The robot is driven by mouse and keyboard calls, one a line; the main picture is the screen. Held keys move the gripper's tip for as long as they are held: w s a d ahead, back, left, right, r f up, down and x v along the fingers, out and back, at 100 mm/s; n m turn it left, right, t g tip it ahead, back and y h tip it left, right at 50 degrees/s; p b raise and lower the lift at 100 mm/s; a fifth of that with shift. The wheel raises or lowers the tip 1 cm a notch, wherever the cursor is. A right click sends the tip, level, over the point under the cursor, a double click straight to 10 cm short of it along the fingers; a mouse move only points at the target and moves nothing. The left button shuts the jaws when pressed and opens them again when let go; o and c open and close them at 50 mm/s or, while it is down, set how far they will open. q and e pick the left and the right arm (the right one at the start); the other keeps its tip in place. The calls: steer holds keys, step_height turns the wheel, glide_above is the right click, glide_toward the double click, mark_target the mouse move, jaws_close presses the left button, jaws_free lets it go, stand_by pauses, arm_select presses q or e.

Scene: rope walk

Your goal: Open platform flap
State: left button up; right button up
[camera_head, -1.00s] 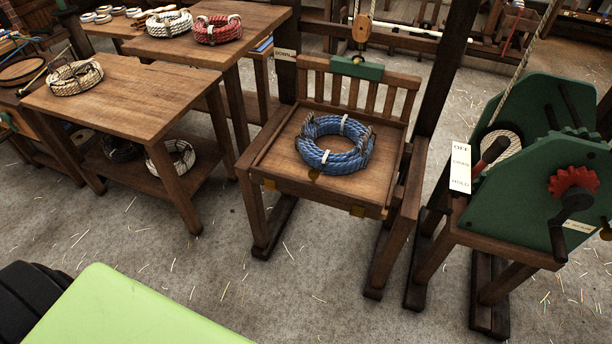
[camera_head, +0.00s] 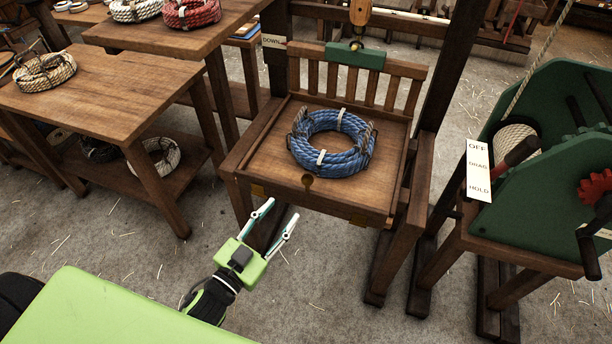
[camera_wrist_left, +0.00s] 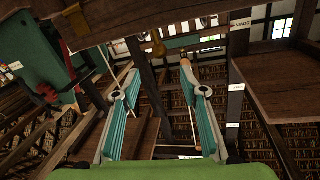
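The wooden platform (camera_head: 262,155) hangs between dark posts, with slatted rails at the back and a coil of blue rope (camera_head: 332,148) lying on it. My right gripper is out of view.
A green winch (camera_head: 545,150) with a lever and an OFF/DRAG/HOLD label (camera_head: 478,170) stands at right. A work table (camera_head: 110,95) with rope coils stands at left. The floor in front is clear.

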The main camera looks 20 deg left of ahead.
mark_target(304, 184)
arm_select(q)
steer(key=p+x, duration=0.1)
steer(key=x, duration=1.2)
steer(key=shift+w+d+p, duration=0.15)
steer(key=shift+w+p, duration=0.05)
steer(key=shift+p, duration=0.15)
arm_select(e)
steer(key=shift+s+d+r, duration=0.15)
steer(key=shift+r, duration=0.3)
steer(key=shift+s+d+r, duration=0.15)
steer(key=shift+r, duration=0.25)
arm_select(q)
steer(key=shift+c, duration=0.3)
steer(key=shift+f, duration=0.1)
jaws_close()
